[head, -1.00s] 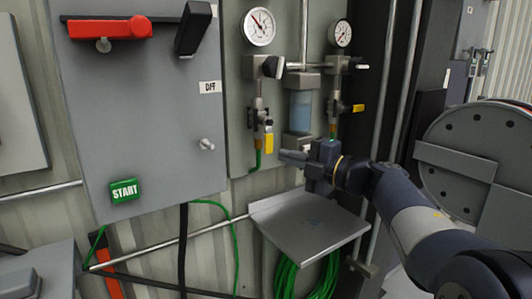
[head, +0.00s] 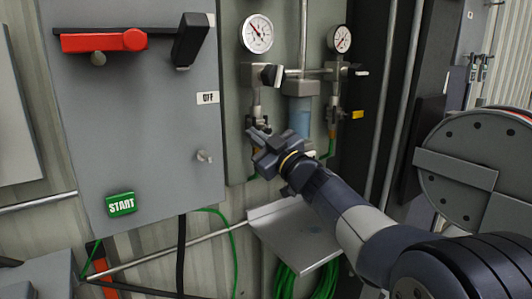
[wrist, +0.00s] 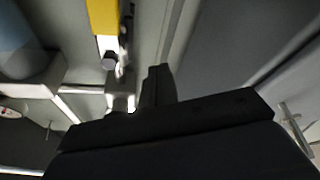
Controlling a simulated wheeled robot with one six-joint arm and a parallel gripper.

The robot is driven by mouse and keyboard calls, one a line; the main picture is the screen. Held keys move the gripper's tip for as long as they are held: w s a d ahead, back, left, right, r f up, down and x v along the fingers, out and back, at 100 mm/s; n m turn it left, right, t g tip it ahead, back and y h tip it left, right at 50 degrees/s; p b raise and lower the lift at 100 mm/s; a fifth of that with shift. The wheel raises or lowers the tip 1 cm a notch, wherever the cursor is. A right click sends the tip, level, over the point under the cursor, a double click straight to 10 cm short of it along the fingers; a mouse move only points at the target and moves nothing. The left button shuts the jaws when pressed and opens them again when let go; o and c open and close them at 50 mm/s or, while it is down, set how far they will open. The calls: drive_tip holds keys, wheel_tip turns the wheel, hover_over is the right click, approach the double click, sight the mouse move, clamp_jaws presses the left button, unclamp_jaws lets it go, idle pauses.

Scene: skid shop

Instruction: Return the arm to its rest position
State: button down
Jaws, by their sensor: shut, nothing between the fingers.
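My arm (head: 345,215) reaches from the lower right toward the wall panel in the head view. My gripper (head: 256,138) is shut and empty, in front of the lower end of the left valve and pipe assembly (head: 257,95). It hides most of that valve's lower part. In the wrist view my shut gripper (wrist: 158,85) points up the picture, just right of a yellow valve handle (wrist: 103,17). I cannot tell whether the fingers touch the valve.
A grey cabinet with a red handle (head: 104,41) and a green START button (head: 121,204) stands at left. Two gauges (head: 257,34) (head: 339,39) sit above the valves. A metal shelf (head: 297,238) juts out below my arm. A large round reel (head: 478,165) stands at right.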

wheel_tip(320, 180, up, 6)
drive_tip(key=m+t+h+p, duration=0.2)
drive_tip(key=m, duration=0.5)
drive_tip(key=b+v, duration=0.3)
drive_tip(key=v, duration=0.5)
drive_tip(key=shift+d+f, duration=0.2)
drive_tip(key=shift+f, duration=0.05)
drive_tip(key=shift+s+f, duration=0.1)
